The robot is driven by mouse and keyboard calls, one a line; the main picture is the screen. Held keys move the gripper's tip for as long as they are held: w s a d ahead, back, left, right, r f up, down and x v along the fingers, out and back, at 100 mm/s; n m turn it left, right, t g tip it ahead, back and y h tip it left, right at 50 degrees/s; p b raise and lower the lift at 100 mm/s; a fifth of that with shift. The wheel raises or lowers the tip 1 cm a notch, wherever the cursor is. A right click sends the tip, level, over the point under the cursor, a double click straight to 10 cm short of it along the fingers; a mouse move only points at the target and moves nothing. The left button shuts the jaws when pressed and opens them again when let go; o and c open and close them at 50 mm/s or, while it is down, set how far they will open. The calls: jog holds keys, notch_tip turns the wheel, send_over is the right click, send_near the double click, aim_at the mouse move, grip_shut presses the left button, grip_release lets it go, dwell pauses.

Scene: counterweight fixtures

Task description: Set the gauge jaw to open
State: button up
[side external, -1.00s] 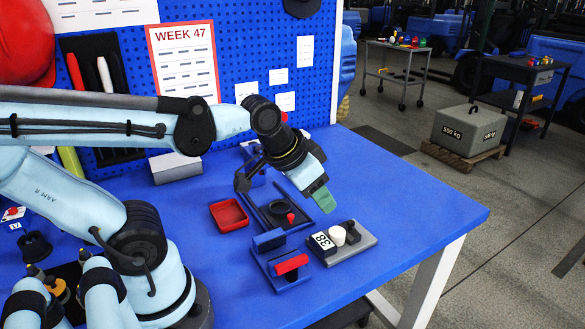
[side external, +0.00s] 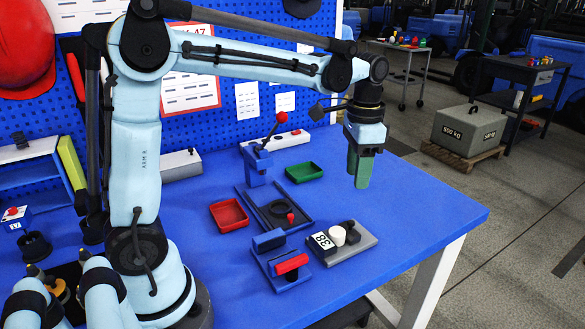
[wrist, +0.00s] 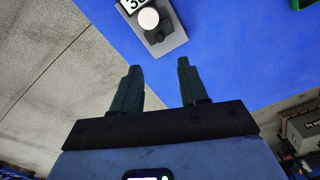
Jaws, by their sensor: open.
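A grey-based fixture (side external: 362,246) near the front right of the table carries a block marked 38 (side external: 322,243), a white round piece (side external: 338,235) and a black knob. Left of it is a blue two-block fixture (side external: 270,243) with a red bar (side external: 290,264). Neither has a label naming it the gauge jaw, so I cannot tell which it is. My gripper (side external: 362,168) points down above the table's right part, behind the grey fixture and apart from it. In the wrist view my gripper (wrist: 157,68) is open and empty, with the grey fixture (wrist: 172,42) beyond the fingertips.
A black tray-like fixture (side external: 299,219) holds a ring and a red knob. The right of the blue table (side external: 430,215) is clear.

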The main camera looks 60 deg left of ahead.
aim_at(352, 221)
notch_tip(352, 221, down, 12)
jog(key=shift+r, duration=0.2)
dwell(0.4)
jog(key=shift+c, duration=0.3)
grip_shut()
